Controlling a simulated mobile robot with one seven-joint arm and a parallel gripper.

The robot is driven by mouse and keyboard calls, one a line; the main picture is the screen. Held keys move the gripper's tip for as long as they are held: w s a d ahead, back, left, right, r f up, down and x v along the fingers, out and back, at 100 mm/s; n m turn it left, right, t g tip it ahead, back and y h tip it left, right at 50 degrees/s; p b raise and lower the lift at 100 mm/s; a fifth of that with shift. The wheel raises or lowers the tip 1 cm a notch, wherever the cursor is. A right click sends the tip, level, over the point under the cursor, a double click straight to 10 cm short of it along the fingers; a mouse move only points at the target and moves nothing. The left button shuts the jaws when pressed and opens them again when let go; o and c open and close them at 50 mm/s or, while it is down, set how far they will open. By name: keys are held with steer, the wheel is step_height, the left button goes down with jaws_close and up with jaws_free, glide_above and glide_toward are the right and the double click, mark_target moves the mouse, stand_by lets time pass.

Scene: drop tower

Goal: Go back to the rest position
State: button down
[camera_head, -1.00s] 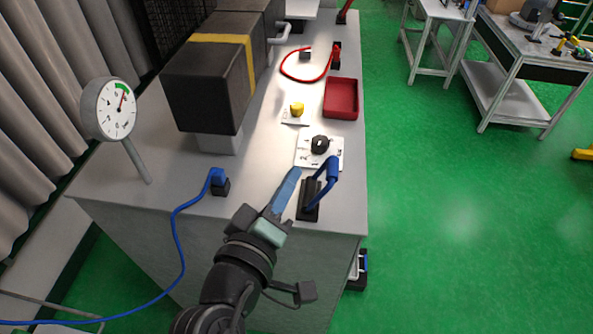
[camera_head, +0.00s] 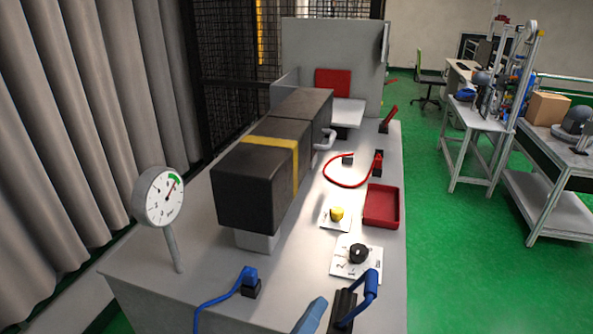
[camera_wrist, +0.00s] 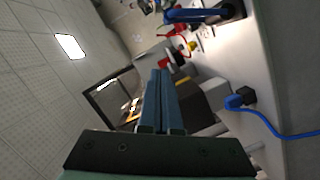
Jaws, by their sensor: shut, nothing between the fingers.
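My gripper shows in the wrist view (camera_wrist: 160,100), with its two blue fingers together and nothing between them. In the head view only a blue fingertip (camera_head: 312,316) shows at the bottom edge, just left of the blue-handled lever (camera_head: 369,290) on its dark base. The rest of my gripper is out of that frame. In the wrist view the fingers point past the bench top, with a blue lever handle (camera_wrist: 196,15) at the top and the blue plug (camera_wrist: 236,101) to the right.
The grey bench (camera_head: 215,285) carries a dial gauge (camera_head: 160,196), a dark block with a yellow band (camera_head: 258,185), a black knob (camera_head: 358,253), a yellow knob (camera_head: 336,213), a red tray (camera_head: 381,206) and a red cable (camera_head: 338,184).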

steer(key=w+a+r+m+t+y, duration=0.1)
steer(key=w+r+m+t+y, duration=0.15)
steer(key=r, duration=0.75)
steer(key=w+a+r+m+t+y, duration=0.15)
steer(key=r+t, duration=0.25)
steer(key=r, duration=0.5)
steer(key=s+r+m+t+y, duration=0.1)
steer(key=s+r+t+y, duration=0.1)
steer(key=r, duration=0.7)
steer(key=s+r+t+y, duration=0.2)
steer(key=s+r+t, duration=0.2)
steer(key=r, duration=0.6)
steer(key=shift+s+r+m, duration=0.25)
steer(key=shift+s+m, duration=0.15)
steer(key=shift+s, duration=0.3)
steer(key=shift+t, duration=0.25)
